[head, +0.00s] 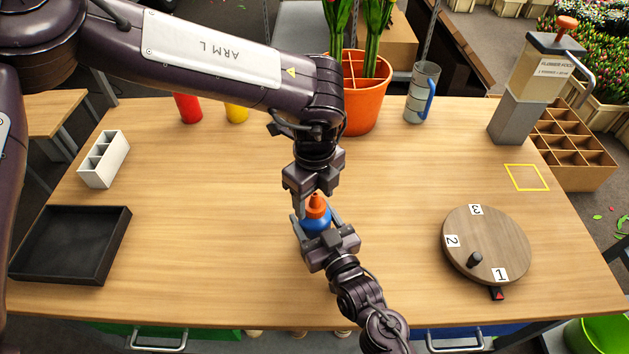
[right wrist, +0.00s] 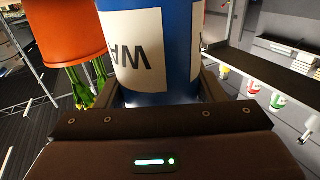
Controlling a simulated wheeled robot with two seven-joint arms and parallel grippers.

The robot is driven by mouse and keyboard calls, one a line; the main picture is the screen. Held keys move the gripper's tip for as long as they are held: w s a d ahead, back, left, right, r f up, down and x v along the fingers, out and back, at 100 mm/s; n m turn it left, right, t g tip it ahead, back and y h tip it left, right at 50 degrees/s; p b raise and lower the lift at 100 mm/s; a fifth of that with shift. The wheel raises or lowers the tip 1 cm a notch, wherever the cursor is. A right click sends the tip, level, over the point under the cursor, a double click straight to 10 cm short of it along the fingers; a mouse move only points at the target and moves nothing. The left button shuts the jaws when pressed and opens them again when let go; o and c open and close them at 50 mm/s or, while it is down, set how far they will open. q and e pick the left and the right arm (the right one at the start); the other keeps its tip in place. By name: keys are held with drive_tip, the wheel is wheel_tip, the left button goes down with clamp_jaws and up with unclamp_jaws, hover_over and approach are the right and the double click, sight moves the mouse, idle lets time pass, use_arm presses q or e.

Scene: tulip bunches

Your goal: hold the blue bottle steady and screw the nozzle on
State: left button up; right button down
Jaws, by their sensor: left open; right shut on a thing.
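The blue bottle (head: 315,223) stands upright on the table at mid-picture in the head view. My right gripper (head: 318,228) is shut around its body from the near side. In the right wrist view the blue bottle (right wrist: 180,98) fills the space between the fingers, with its white lettered label upside down. The orange nozzle (head: 316,203) sits at the top of the bottle; whether its thread is engaged cannot be seen. My left gripper (head: 313,198) points down, open, with its fingers just above and beside the nozzle. It partly hides the nozzle tip.
A round turntable (head: 500,235) with numbered tags stands at right. A black tray (head: 68,270) and a white divided holder (head: 103,160) are at left. An orange pot (head: 362,105), a grey mug (head: 421,95) and a dispenser (head: 520,110) stand at the back. Table around the bottle is clear.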

use_arm(q)
drive_tip(key=shift+f, duration=0.65)
drive_tip(key=c, duration=1)
drive_tip(key=m, duration=1)
drive_tip(key=shift+m, duration=0.4)
drive_tip(key=m, duration=1)
drive_tip(key=o, duration=1.1)
drive_tip(key=shift+c, duration=0.2)
